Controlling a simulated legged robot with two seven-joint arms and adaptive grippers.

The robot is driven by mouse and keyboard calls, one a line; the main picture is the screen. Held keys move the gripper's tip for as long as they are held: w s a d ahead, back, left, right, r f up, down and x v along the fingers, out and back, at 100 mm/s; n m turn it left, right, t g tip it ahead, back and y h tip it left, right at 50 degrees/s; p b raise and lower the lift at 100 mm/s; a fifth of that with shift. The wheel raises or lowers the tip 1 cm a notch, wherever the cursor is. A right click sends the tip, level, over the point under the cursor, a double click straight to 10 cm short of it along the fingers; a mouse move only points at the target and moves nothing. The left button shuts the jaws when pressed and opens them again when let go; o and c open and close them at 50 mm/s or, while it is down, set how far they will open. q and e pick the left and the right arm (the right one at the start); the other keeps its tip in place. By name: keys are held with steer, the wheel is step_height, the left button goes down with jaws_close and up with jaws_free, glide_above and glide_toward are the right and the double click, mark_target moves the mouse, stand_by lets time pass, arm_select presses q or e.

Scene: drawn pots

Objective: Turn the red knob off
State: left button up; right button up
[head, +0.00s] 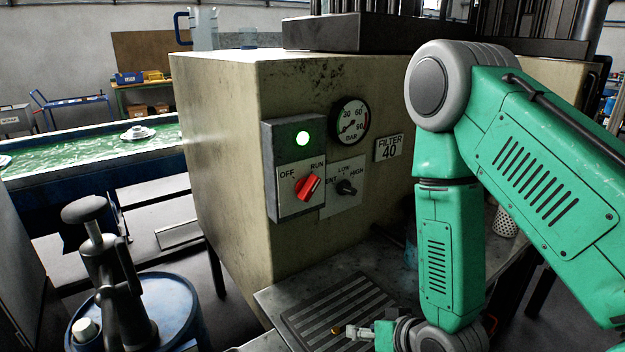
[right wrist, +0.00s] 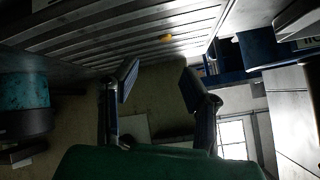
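The red knob (head: 308,187) is on a grey switch box (head: 290,149) on the front of a beige machine cabinet. Its plate reads OFF at left and RUN at right, and the knob's pointer leans up and right to RUN. The knob does not show there. My left gripper is not in view.
A black selector knob (head: 346,187) sits just right of the red one, with a pressure gauge (head: 351,120) above. A ribbed drip tray (head: 335,306) lies below. A blue drum (head: 175,308) with a pump stands at lower left. The space before the switch box is clear.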

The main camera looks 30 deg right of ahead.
steer(key=w+r+m+t, duration=0.1)
steer(key=w+r+t, duration=0.5)
steer(key=r, duration=0.6)
steer(key=m+t+y, duration=0.1)
steer(key=t, duration=0.1)
glide_toward(313, 190)
steer(key=shift+m, duration=0.3)
steer(key=w+p, duration=0.1)
steer(key=w, duration=0.3)
steer(key=shift+w+d, duration=0.1)
steer(key=shift+d, duration=0.05)
steer(key=w, duration=0.1)
steer(key=w+a, duration=0.1)
steer(key=w, duration=0.1)
steer(key=w+p, duration=0.1)
steer(key=w, duration=0.1)
steer(key=shift+w+a, duration=0.25)
steer(key=shift+a, duration=0.1)
steer(key=shift+w+a, duration=0.1)
steer(key=shift+w, duration=0.4)
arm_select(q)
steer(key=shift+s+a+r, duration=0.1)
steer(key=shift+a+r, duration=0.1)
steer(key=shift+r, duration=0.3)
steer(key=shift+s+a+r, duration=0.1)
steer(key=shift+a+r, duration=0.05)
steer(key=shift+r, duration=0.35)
arm_select(e)
steer(key=shift+f, duration=0.1)
